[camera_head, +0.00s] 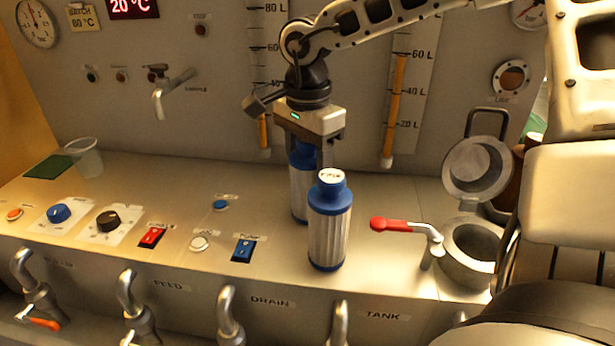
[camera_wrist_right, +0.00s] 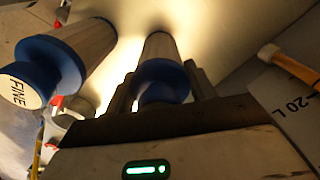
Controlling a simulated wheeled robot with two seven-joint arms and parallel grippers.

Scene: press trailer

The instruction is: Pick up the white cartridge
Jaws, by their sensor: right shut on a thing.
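Two pale ribbed cartridges with blue ends stand close together on the metal counter. The front cartridge (camera_head: 330,230) has a white top label; in the right wrist view the same cartridge (camera_wrist_right: 85,48) reads FINE. The rear cartridge (camera_head: 300,183) is partly hidden behind it, so its top label cannot be read. My right gripper (camera_head: 310,150) comes from above and is shut on the rear cartridge, with fingers on both sides of its blue upper part. In the right wrist view this cartridge (camera_wrist_right: 160,52) lies between the fingers. My left gripper is not in view.
Right of the cartridges are a red-handled lever (camera_head: 390,225) and a round pot (camera_head: 470,250) with its lid (camera_head: 478,165) raised. Switches and knobs sit to the left. A clear cup (camera_head: 85,158) stands at the far left. The back panel is close behind the gripper.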

